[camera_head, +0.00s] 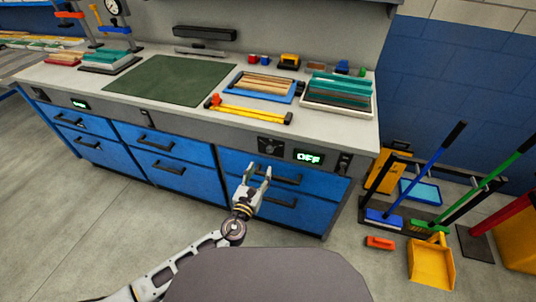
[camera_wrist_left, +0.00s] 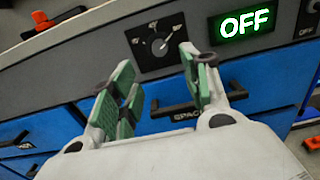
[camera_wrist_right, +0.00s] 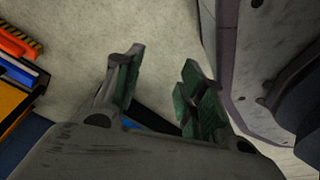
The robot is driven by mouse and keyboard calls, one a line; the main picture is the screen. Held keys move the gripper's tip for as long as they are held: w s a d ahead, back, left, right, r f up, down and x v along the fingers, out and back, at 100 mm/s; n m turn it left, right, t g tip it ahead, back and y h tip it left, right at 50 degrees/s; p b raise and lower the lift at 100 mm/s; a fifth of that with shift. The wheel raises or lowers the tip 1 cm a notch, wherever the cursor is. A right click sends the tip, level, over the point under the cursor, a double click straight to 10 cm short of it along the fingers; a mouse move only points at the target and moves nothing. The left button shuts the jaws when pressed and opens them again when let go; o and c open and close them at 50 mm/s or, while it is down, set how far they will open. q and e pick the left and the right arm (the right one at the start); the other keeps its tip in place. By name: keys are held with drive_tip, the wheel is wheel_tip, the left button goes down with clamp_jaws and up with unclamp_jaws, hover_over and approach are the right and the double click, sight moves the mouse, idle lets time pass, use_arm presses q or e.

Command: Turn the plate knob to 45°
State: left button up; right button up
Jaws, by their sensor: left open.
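The plate knob (camera_head: 270,147) sits on a black square dial panel on the grey front strip of the counter. In the left wrist view the knob (camera_wrist_left: 160,46) has a light pointer tilted up to the right. Beside it a display (camera_head: 308,157) reads OFF in green; it also shows in the left wrist view (camera_wrist_left: 243,23). My left gripper (camera_head: 257,172) is open and empty, below and in front of the knob, apart from it. My right gripper (camera_wrist_right: 162,76) is open and empty over the floor, and is not in the head view.
Blue drawers with black handles (camera_head: 280,179) lie below the strip. A second control (camera_head: 344,162) is right of the display. Trays, a yellow tool (camera_head: 250,113) and a green mat (camera_head: 170,80) lie on the counter. Brooms and a yellow dustpan (camera_head: 431,262) stand at right.

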sight(269, 151)
use_arm(q)
drive_tip(key=x, duration=0.8)
drive_tip(key=shift+w, duration=0.1)
drive_tip(key=shift+w+d+b, duration=0.2)
drive_tip(key=shift+w+b, duration=0.1)
drive_tip(key=shift+w, duration=0.3)
drive_tip(key=shift+w+d, duration=0.1)
drive_tip(key=shift+w, duration=0.2)
use_arm(e)
drive_tip(key=shift+w+a+r, duration=0.35)
drive_tip(key=shift+a+r, duration=0.25)
drive_tip(key=shift+a, duration=0.1)
